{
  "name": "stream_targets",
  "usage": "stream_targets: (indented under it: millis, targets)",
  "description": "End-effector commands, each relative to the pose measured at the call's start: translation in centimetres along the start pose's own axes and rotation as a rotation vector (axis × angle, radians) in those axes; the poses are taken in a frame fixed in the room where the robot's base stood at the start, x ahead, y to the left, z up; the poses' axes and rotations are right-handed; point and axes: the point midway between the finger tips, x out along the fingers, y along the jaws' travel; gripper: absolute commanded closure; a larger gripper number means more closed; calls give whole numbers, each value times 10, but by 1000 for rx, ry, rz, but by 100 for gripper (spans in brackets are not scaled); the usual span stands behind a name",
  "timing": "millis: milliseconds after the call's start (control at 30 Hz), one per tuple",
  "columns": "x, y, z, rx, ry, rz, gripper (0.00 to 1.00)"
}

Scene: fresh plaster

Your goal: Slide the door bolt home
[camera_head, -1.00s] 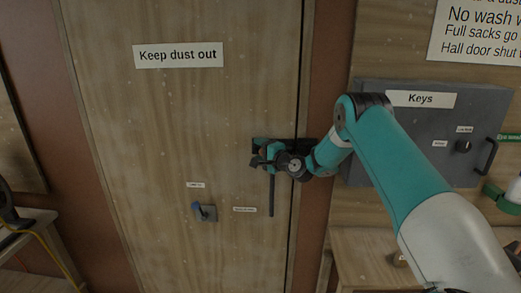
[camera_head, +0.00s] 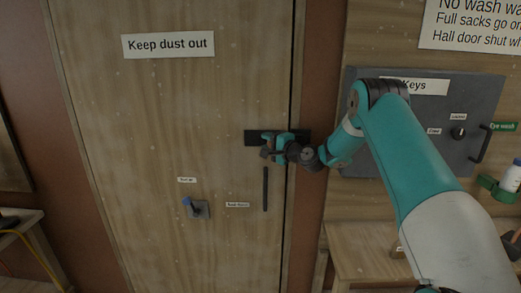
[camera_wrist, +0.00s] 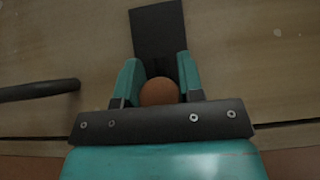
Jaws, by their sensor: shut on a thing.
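The door bolt is a dark plate (camera_head: 251,139) high on the wooden door, reaching right over the door's edge onto the frame side. In the wrist view the bare part of the plate (camera_wrist: 157,30) extends beyond my fingers. A round orange-brown knob (camera_wrist: 158,92) sits between the two teal fingers. My gripper (camera_head: 268,147) is shut on this knob, in front of the plate; it also shows in the wrist view (camera_wrist: 158,85). The bolt's right end and the gap by the frame are partly hidden by my wrist.
A dark vertical pull handle (camera_head: 265,190) is on the door just below my gripper. A blue-tipped lever (camera_head: 193,207) sits lower left. A grey key cabinet (camera_head: 440,115) is right of the door, behind my arm. A wooden bench (camera_head: 365,250) stands below it.

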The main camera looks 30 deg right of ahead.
Motion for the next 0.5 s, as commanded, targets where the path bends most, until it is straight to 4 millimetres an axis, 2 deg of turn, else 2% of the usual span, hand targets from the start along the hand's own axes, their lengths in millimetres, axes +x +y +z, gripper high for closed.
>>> stream_targets:
  millis: [233, 267, 300, 367, 500]
  targets:
    - [-3, 1, -5, 0, 9, 5, 100]
    - [-3, 1, -6, 0, 9, 5, 60]
    - [-3, 1, -6, 0, 9, 4, 51]
    - [-3, 1, -5, 0, 8, 4, 40]
    - [-1, 1, -2, 0, 5, 4, 40]
